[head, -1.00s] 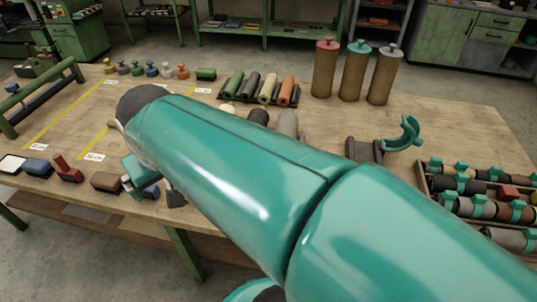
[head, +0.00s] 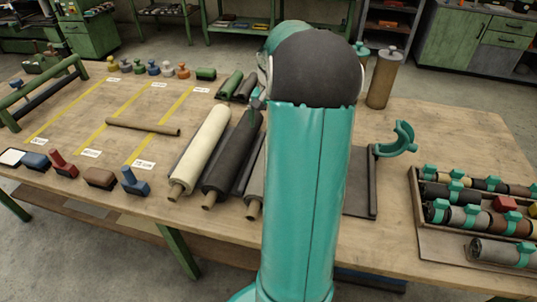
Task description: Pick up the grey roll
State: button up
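Three long rolls lie side by side on the table left of my arm: a cream roll (head: 206,145), a black roll (head: 234,155) and a grey roll (head: 256,187). The grey roll lies closest to my arm, which hides much of it; its near end with a brown core shows. My gripper (head: 258,98) is mostly hidden behind my raised arm. Only a small teal and dark part shows beside the arm, near the far ends of the rolls. I cannot see its fingers or whether it holds anything.
Another grey roll (head: 497,252) with a teal clip lies at the right, by a rack (head: 418,207) of clipped rolls. A teal cradle (head: 398,140) stands right of my arm. A thin brown rod (head: 143,127) lies across yellow strips. Several stamps line the left side.

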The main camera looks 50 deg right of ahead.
notch_tip(320, 180, down, 14)
jog(key=shift+w+r, duration=0.1)
jog(key=shift+r, duration=0.05)
dwell(0.4)
jog(key=shift+c, duration=0.4)
jog(key=c, duration=1.8)
jog(key=shift+w+r, duration=0.1)
jog(key=shift+r, duration=0.1)
jog(key=shift+c, duration=0.5)
jog(key=shift+r, duration=0.1)
